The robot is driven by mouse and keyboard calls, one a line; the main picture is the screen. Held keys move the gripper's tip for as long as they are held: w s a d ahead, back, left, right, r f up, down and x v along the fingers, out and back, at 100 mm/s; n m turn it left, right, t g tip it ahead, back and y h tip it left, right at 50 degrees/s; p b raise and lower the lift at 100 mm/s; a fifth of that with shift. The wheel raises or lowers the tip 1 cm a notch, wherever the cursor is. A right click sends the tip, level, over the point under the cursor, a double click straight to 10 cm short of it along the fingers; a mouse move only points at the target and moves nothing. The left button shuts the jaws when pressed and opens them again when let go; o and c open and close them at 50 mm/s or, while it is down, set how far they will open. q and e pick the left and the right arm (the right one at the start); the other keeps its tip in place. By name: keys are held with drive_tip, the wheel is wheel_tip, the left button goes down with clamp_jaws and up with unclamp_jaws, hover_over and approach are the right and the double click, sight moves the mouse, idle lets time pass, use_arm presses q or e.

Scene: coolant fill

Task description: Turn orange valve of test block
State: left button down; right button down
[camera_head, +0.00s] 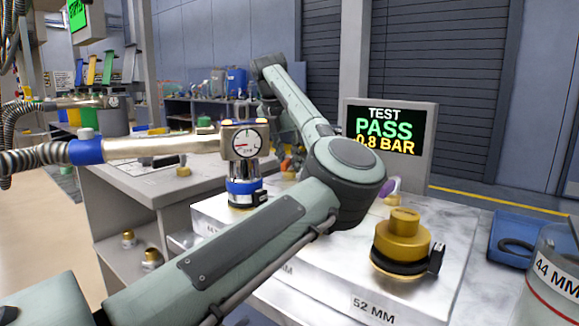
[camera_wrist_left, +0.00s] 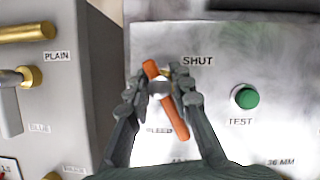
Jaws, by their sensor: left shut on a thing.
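The orange valve (camera_wrist_left: 179,117) shows in the left wrist view as a slanted orange lever on the pale face of the test block (camera_wrist_left: 230,60), leaning from upper left to lower right. "SHUT" is printed at its upper right and "BLEED" lies partly hidden below. My left gripper (camera_wrist_left: 161,88) has its dark fingers on both sides of the lever and is shut on it. In the head view my left arm crosses the middle and hides most of the gripper and block. My right gripper is not in view.
A green button (camera_wrist_left: 245,97) marked "TEST" is right of the lever. In the head view a screen (camera_head: 385,135) reads "TEST PASS 0.8 BAR". A gauge (camera_head: 245,142) on a hose stands left of my arm. A brass cap (camera_head: 402,238) and blue tray (camera_head: 520,235) are at right.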

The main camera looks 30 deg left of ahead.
use_arm(q)
drive_tip(key=shift+m+h+b, duration=0.45)
drive_tip(key=shift+m+h, duration=0.45)
drive_tip(key=shift+m, duration=1.4)
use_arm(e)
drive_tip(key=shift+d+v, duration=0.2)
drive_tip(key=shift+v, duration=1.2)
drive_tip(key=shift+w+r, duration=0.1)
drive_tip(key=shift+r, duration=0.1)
use_arm(q)
drive_tip(key=c, duration=1.3)
unclamp_jaws()
drive_tip(key=shift+c, duration=0.2)
drive_tip(key=v, duration=1.2)
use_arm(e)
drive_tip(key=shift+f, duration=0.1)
use_arm(q)
drive_tip(key=shift+w+a, duration=0.1)
